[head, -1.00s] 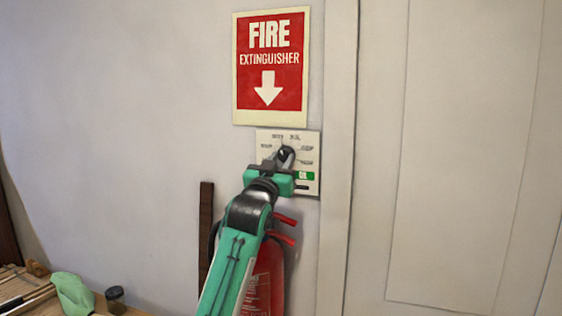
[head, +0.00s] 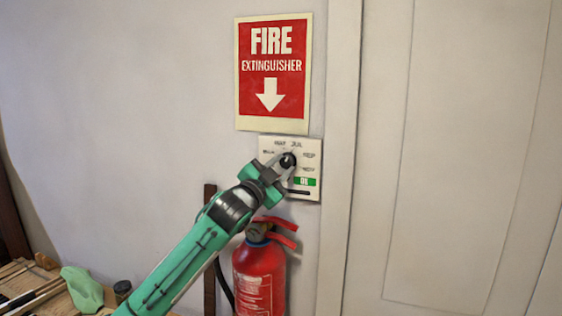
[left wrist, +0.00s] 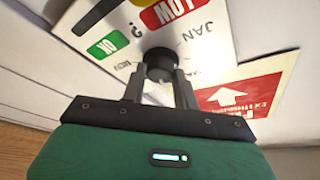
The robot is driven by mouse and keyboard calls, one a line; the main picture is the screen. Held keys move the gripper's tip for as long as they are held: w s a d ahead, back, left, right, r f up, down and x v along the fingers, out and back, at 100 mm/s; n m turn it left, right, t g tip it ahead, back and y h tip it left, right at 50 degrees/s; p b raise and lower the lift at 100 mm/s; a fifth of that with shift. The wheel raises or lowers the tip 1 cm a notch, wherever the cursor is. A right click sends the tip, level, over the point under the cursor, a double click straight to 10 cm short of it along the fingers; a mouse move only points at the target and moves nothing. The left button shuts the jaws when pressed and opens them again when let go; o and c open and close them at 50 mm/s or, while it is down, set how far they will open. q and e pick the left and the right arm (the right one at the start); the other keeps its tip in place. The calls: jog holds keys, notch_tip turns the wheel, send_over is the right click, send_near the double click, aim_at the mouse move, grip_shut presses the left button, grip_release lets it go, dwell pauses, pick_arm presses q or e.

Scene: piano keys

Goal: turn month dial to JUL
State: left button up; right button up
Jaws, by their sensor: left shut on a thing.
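The month dial plate (head: 312,183) is a pale panel on the wall under the fire extinguisher sign, with small month labels around a black knob (head: 288,160). MAY and JUL show at the top, SEP and NOV on the right. My left gripper (head: 283,165) reaches it from the lower left and is shut on the knob. In the left wrist view both fingers (left wrist: 160,88) lie on either side of the black knob (left wrist: 158,62), and JAN shows on the plate (left wrist: 222,48). The knob's pointer mark is hidden, so its setting cannot be told. My right gripper is out of view.
A red fire extinguisher (head: 260,272) hangs just below the plate, beside my left arm. The red sign (head: 272,104) is above. A door frame (head: 340,160) stands to the right. A bench with a green object (head: 82,289) and a dark jar (head: 122,289) is at lower left.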

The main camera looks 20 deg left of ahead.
pick_arm(q)
jog(key=shift+m, duration=0.4)
jog(key=o, duration=1)
jog(key=shift+c, duration=0.2)
jog(key=shift+s+a+f, duration=0.15)
jog(key=shift+s+f, duration=0.1)
jog(key=shift+s, duration=0.15)
jog(key=b+v, duration=0.5)
jog(key=v, duration=0.7)
jog(key=shift+s+a, duration=0.15)
jog(key=shift+s, duration=0.25)
jog(key=shift+r, duration=0.1)
